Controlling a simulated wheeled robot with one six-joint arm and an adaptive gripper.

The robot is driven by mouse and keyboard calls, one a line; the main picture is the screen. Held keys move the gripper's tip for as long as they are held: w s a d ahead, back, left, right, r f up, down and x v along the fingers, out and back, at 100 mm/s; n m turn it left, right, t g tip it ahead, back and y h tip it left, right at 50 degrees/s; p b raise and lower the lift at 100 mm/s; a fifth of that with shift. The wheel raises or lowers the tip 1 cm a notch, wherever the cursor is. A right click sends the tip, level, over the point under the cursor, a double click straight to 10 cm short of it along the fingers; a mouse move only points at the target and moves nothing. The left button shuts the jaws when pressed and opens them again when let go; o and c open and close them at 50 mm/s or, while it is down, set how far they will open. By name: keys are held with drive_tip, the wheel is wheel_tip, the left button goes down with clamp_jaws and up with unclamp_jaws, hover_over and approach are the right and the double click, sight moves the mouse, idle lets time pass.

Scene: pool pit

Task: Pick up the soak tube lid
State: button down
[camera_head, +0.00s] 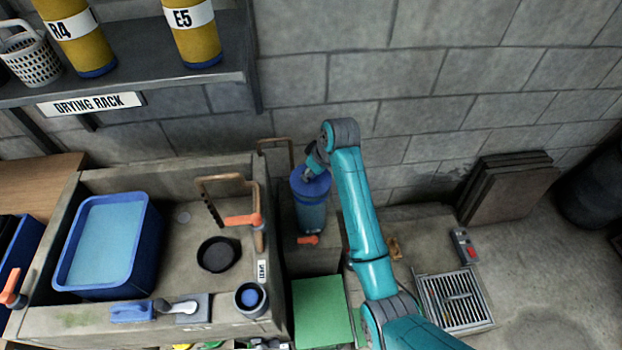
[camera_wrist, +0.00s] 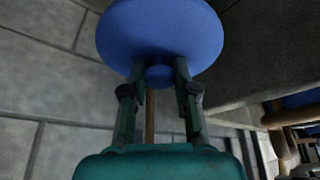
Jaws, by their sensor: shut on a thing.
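The soak tube lid is a round blue disc with a small round knob (camera_wrist: 160,76). In the wrist view the lid (camera_wrist: 160,28) fills the top middle. My gripper (camera_wrist: 160,74) has its two fingers on either side of the knob and is shut on it. In the head view the blue lid (camera_head: 309,180) is at the top of the blue soak tube (camera_head: 311,214), which stands beside the sink by the wall. My gripper (camera_head: 310,174) is at the lid from above. I cannot tell whether the lid touches the tube's rim.
The sink (camera_head: 180,235) to the left holds a blue tub (camera_head: 108,240) and a black round dish (camera_head: 218,254). A bent brown pipe (camera_head: 277,141) stands behind the tube. A green panel (camera_head: 321,312) lies in front. A floor grate (camera_head: 453,299) is at the right.

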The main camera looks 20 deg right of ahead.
wheel_tip(320, 180, up, 9)
drive_tip(key=shift+f, duration=0.1)
drive_tip(key=shift+w+f+n, duration=0.1)
drive_tip(key=shift+f+n, duration=0.3)
drive_tip(key=shift+f, duration=3.35)
drive_tip(key=shift+f, duration=0.15)
drive_tip(key=shift+c, duration=1.6)
unclamp_jaws()
